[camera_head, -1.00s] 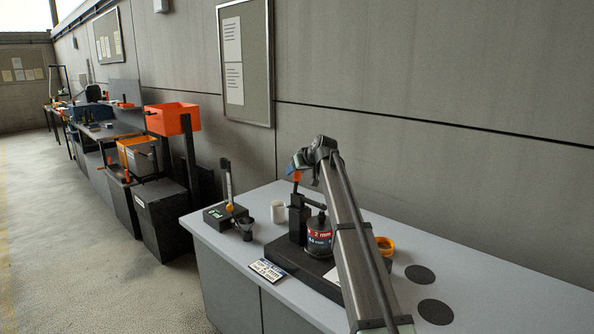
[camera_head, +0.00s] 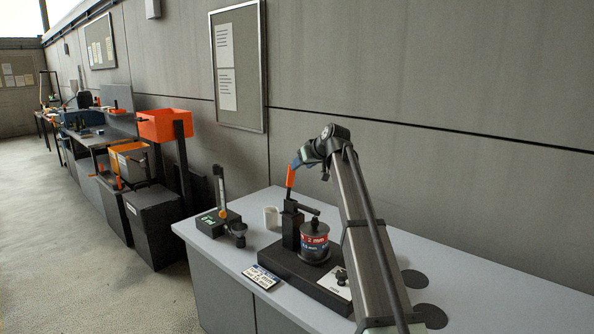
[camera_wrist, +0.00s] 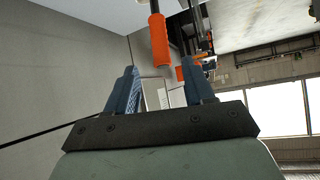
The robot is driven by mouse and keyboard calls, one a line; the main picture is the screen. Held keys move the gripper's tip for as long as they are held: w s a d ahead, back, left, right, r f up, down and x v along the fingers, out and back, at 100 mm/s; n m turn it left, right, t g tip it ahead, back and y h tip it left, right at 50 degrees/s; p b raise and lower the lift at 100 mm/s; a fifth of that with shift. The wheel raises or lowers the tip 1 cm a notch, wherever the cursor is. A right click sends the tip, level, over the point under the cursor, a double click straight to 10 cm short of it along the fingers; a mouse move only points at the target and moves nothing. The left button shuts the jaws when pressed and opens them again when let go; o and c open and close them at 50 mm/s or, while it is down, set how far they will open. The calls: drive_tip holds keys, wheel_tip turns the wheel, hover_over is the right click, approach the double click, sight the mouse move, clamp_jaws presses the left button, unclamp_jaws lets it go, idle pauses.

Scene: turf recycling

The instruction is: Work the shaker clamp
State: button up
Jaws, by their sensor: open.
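The shaker clamp has a black post (camera_head: 291,228), a dark clamp arm (camera_head: 306,208) reaching right over the sieve stack, and an orange handle (camera_head: 290,177) standing nearly upright. The sieve stack (camera_head: 314,250) is a dark cylinder with a red "2 mm" band, on the black shaker base (camera_head: 275,262). My gripper (camera_head: 298,162) is open and empty, at the upper end of the handle. In the wrist view, the orange handle (camera_wrist: 159,40) lies between and beyond the fingertips of my gripper (camera_wrist: 158,68). I cannot tell whether they touch.
A white cup (camera_head: 270,217), a small black device with an upright column (camera_head: 219,190), and a label plate (camera_head: 262,277) are on the grey bench (camera_head: 215,250). A dark knob (camera_head: 340,277) is on the base's right part. Two dark discs (camera_head: 414,279) lie at right. The wall rises behind.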

drive_tip(key=shift+v, duration=1.4)
